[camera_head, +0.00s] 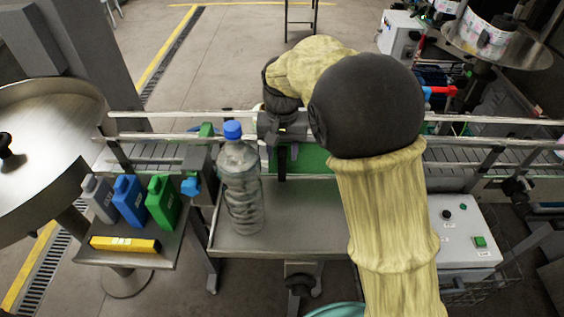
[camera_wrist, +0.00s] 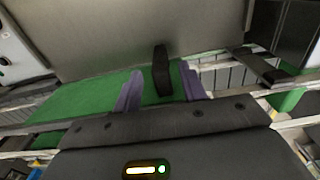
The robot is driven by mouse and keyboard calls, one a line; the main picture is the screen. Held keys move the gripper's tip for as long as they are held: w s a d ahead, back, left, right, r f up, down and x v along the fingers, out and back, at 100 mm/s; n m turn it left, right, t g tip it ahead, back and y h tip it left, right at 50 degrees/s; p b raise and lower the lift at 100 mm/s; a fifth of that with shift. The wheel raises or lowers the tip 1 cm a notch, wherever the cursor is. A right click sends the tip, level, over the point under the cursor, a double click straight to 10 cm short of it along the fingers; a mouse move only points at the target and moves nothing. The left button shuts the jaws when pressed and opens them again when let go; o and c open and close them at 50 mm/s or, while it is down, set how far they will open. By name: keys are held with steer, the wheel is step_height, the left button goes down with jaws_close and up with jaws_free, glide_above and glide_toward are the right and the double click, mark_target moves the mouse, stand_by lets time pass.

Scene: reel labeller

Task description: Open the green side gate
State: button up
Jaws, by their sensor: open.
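The green side gate (camera_head: 314,161) is a flat green panel at the conveyor's near side, behind the steel table; my arm hides part of it. In the wrist view the green gate (camera_wrist: 85,98) spreads to both sides of my fingers, with a black upright handle (camera_wrist: 161,72) on it. My gripper (camera_wrist: 160,80) is open, its two purple fingers standing on either side of the handle, with gaps showing. In the head view my gripper (camera_head: 282,160) points down at the gate. Whether the gate is latched cannot be seen.
A clear bottle with a blue cap (camera_head: 240,185) stands on the steel table (camera_head: 290,228), left of my gripper. A side shelf holds grey, blue and green jugs (camera_head: 130,200) and a yellow bar (camera_head: 124,244). Rails (camera_head: 480,120) run along the conveyor. A control box (camera_head: 465,235) stands right.

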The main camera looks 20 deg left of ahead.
steer(key=p, duration=0.1)
glide_above(282, 181)
steer(key=f, duration=0.5)
steer(key=shift+w+f, duration=0.25)
steer(key=shift+f, duration=0.05)
jaws_close()
